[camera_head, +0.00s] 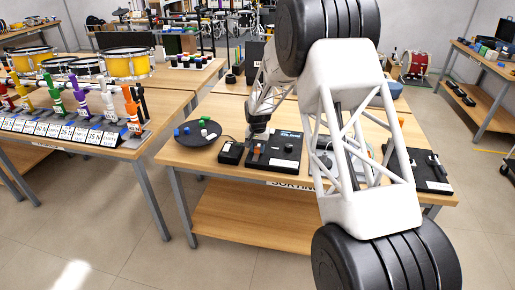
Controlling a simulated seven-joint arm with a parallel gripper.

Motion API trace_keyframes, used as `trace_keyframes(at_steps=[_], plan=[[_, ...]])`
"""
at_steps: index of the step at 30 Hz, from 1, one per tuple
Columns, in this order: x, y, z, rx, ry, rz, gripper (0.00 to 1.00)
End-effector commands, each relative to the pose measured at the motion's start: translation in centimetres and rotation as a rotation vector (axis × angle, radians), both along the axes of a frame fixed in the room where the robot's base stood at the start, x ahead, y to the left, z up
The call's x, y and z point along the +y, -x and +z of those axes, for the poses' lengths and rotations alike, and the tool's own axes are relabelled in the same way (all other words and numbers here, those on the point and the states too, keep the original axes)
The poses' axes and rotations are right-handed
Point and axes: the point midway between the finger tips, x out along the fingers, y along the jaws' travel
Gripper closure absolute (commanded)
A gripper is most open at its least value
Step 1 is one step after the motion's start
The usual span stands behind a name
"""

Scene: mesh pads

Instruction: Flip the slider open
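A flat black box (287,153) lies on the wooden table in the middle of the view. A small orange piece (257,152) shows at its left part; it may be the slider, but it is too small to tell its position. My gripper (258,136) points down over the left part of this box, just above the orange piece. I cannot tell if it touches it. The fingers are small and dark, and their opening does not show. My white truss arm link hides part of the table to the right of the box.
A small black box (231,152) and a round dark tray (197,134) with coloured pieces stand to the left. Another black panel (432,173) lies at the right end. A left table holds coloured upright tools (80,98) and drums (128,63).

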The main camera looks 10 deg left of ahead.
Motion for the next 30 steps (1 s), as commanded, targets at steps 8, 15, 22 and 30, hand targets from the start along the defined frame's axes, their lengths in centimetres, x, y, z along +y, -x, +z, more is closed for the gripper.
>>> trace_keyframes(at_steps=[8,15,22,30], plan=[[0.0,0.0,0.0,0.000,0.000,0.000,1.00],[0.0,0.6,0.0,0.001,0.000,0.001,1.00],[0.0,2.8,0.1,0.000,0.000,0.001,1.00],[0.0,4.8,0.1,0.000,0.000,0.000,1.00]])
